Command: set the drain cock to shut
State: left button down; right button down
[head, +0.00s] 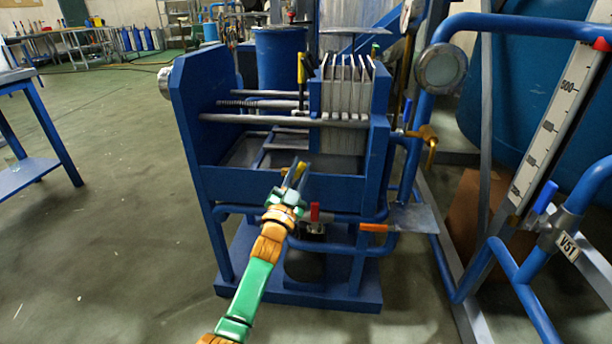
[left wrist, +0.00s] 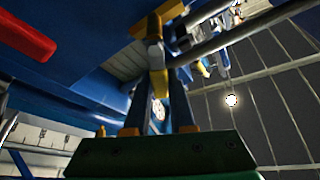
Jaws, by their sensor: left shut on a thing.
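The blue filter press stand (head: 180,115) has a blue drip tray (head: 330,185) along its front.
A brass cock (head: 428,145) and blue pipes (head: 432,215) stand at the right, with a blue-handled valve (head: 545,197) further right. A blue table (head: 35,175) stands at the left. The floor between is clear.

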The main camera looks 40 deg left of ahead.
pick_arm(q)
jog(key=n, duration=0.1)
jog(key=n+y, duration=0.1)
jog(key=n, duration=0.1)
jog(key=a+n+y, duration=0.1)
jog(key=shift+s+r+n, duration=0.2)
jog(key=shift+s+n, duration=0.15)
jog(key=shift+n, duration=0.05)
jog(key=shift+s+a+n+g+y+p, duration=0.15)
jog(key=shift+a+n+g+y, duration=0.2)
jog(key=shift+n, duration=0.4)
jog(key=shift+s+a+n+g+y+p, duration=0.2)
jog(key=shift+n+y, duration=0.25)
jog(key=shift+n, duration=0.3)
jog(key=shift+n+g+y, duration=0.25)
jog(key=shift+n+y, duration=0.05)
jog(key=shift+n, duration=0.1)
pick_arm(e)
jog(key=shift+s+d+f, duration=0.15)
jog(key=shift+s+f, duration=0.2)
jog(key=shift+f, duration=0.2)
jog(key=shift+s, duration=0.1)
pick_arm(q)
jog(key=c, duration=0.8)
grip_release()
jog(key=shift+a+r, duration=0.1)
pick_arm(e)
jog(key=shift+s, duration=0.15)
pick_arm(q)
jog(key=shift+o, duration=0.2)
